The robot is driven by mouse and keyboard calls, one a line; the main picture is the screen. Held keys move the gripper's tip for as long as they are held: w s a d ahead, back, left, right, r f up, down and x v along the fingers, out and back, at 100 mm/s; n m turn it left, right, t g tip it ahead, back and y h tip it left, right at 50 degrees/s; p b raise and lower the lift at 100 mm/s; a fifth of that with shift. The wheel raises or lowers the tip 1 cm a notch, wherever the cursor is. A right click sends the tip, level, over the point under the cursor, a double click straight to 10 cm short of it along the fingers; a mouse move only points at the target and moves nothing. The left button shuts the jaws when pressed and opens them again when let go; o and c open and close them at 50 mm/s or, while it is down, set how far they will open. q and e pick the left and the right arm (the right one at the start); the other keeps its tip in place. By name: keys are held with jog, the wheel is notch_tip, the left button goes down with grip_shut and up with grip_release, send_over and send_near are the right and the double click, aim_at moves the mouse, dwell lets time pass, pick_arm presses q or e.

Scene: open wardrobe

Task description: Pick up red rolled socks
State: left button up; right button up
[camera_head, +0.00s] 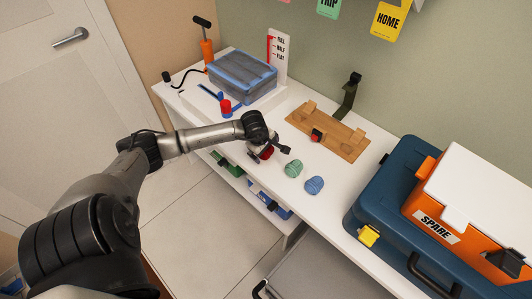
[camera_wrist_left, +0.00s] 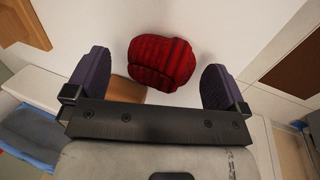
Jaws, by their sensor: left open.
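The red rolled socks (camera_wrist_left: 161,62) are a ribbed red bundle on the white bench top. They lie between my left gripper's two dark fingers in the left wrist view, with a gap on both sides. In the head view the socks (camera_head: 267,153) are partly hidden by my left gripper (camera_head: 270,148), which is over them at the bench's front part. The gripper is open and empty. My right gripper is not in view.
Green rolled socks (camera_head: 293,168) and blue rolled socks (camera_head: 314,185) lie just right of my left gripper. A wooden board (camera_head: 335,135) with blocks is behind. A grey-blue packed case (camera_head: 242,75) stands back left; a large blue case (camera_head: 385,195) is at right.

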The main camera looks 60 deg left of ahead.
pick_arm(q)
jog(key=shift+w+f, duration=0.2)
jog(key=shift+f, duration=0.3)
jog(key=shift+a, duration=0.1)
jog(key=c, duration=1)
